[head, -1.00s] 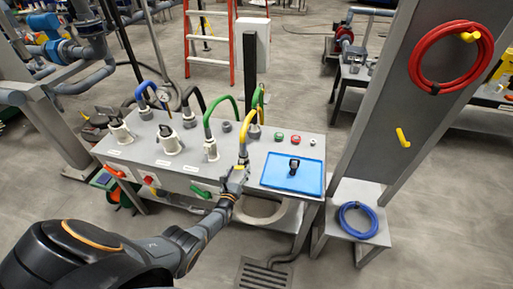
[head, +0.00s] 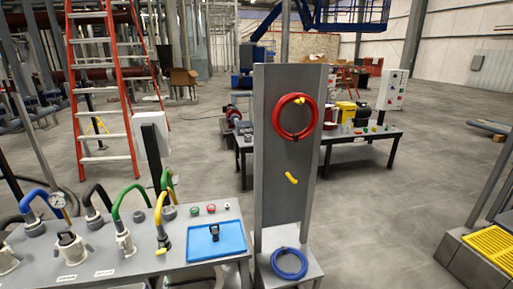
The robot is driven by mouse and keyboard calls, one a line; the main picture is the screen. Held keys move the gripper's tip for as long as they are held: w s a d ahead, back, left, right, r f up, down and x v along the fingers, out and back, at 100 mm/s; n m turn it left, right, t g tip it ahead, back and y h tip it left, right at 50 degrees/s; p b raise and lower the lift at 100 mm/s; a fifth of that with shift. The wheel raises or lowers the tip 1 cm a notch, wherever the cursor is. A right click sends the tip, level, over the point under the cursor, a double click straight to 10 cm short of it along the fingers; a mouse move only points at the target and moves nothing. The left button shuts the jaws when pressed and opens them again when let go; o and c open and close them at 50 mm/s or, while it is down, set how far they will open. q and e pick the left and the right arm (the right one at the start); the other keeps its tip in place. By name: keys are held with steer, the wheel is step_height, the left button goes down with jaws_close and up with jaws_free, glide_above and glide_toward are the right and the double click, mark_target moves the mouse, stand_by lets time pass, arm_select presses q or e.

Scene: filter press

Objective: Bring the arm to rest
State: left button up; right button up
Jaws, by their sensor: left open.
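Neither of my grippers shows clearly in the head view. The bench (head: 215,270) with hose couplings stands at the lower left.
A grey post panel (head: 285,180) right of the bench carries a red hose coil (head: 294,117). A blue coil (head: 289,263) lies on its base shelf. A red ladder (head: 103,90) stands behind. Open floor (head: 385,210) lies right of the panel.

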arm_select(q)
steer(key=s+d+f+n+g+h, duration=0.1)
steer(key=s+d+f+n+g, duration=0.25)
steer(key=s+f+n, duration=0.5)
steer(key=s+d+f+n+g+h, duration=0.15)
steer(key=s+f+n+g, duration=0.35)
steer(key=s+f, duration=0.65)
steer(key=s+d+f+n+g, duration=0.1)
steer(key=s+f+n+g, duration=0.1)
steer(key=s+n, duration=0.3)
steer(key=s+d+f+n+g, duration=0.1)
steer(key=s+f+n+g, duration=0.2)
steer(key=s, duration=1.1)
steer(key=s+d+f+n+g, duration=0.2)
steer(key=s+f+n, duration=0.3)
steer(key=s+n, duration=0.3)
steer(key=shift+s+f+g+h, duration=0.2)
steer(key=shift+s+g+h, duration=0.15)
steer(key=shift+s, duration=0.75)
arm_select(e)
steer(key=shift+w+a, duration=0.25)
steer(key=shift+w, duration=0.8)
